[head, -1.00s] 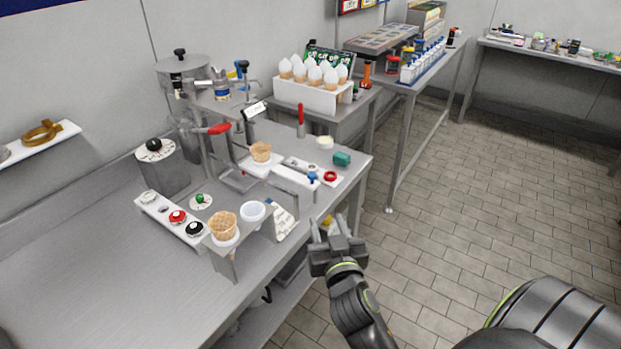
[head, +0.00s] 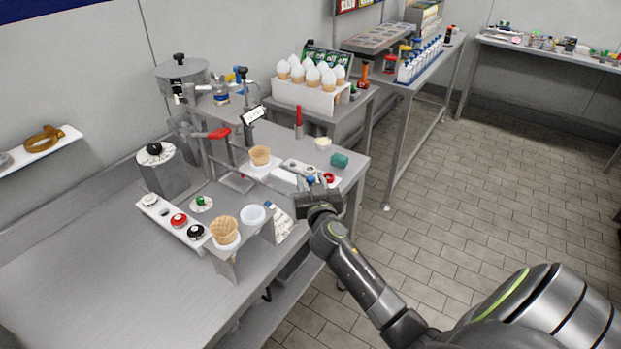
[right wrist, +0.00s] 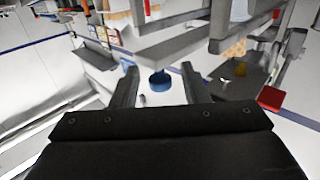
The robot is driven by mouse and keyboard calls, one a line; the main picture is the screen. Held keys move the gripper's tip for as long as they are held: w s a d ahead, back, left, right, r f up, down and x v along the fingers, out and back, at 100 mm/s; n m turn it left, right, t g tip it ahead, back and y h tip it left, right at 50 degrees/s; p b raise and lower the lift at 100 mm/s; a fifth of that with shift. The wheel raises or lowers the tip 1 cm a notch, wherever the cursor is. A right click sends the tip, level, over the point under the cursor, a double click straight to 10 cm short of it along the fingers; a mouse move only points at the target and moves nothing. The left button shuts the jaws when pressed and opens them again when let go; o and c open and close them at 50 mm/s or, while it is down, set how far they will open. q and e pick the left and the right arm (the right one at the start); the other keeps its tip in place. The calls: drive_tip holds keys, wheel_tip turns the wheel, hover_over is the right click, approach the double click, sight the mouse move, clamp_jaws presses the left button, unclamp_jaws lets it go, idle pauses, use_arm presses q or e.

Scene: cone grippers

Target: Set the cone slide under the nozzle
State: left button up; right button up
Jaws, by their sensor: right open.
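A waffle cone (head: 260,155) stands upright on the pale cone slide (head: 284,176) at the back right of the bench. The slide has a blue knob (head: 311,181) at its near right end. My right gripper (head: 317,190) is open and close to this knob. In the right wrist view the blue knob (right wrist: 160,81) shows between the spread fingers, with no clear contact. The dispenser's red lever (head: 219,133) is left of the cone; I cannot make out the nozzle clearly. My left gripper is not in view.
A stand with another waffle cone (head: 224,230) and a white cup (head: 252,215) is at the bench front. A red ring (head: 328,178) and a green block (head: 339,160) lie near the slide's right end.

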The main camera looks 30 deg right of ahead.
sight(286, 175)
drive_tip(key=shift+w+d, duration=0.2)
drive_tip(key=shift+w, duration=0.25)
clamp_jaws()
drive_tip(key=shift+w+a+f+b, duration=0.1)
drive_tip(key=shift+w+a+b, duration=0.05)
drive_tip(key=shift+w+b, duration=0.25)
drive_tip(key=w+a+b, duration=0.1)
drive_tip(key=w, duration=0.1)
drive_tip(key=w+b, duration=0.2)
drive_tip(key=w+a+b, duration=0.1)
drive_tip(key=w, duration=0.1)
drive_tip(key=shift+a+f+b, duration=0.1)
drive_tip(key=shift+a+b, duration=0.2)
drive_tip(key=shift+b, duration=0.05)
drive_tip(key=shift+w+a, duration=0.1)
drive_tip(key=shift+w, duration=0.2)
drive_tip(key=shift+r, duration=0.2)
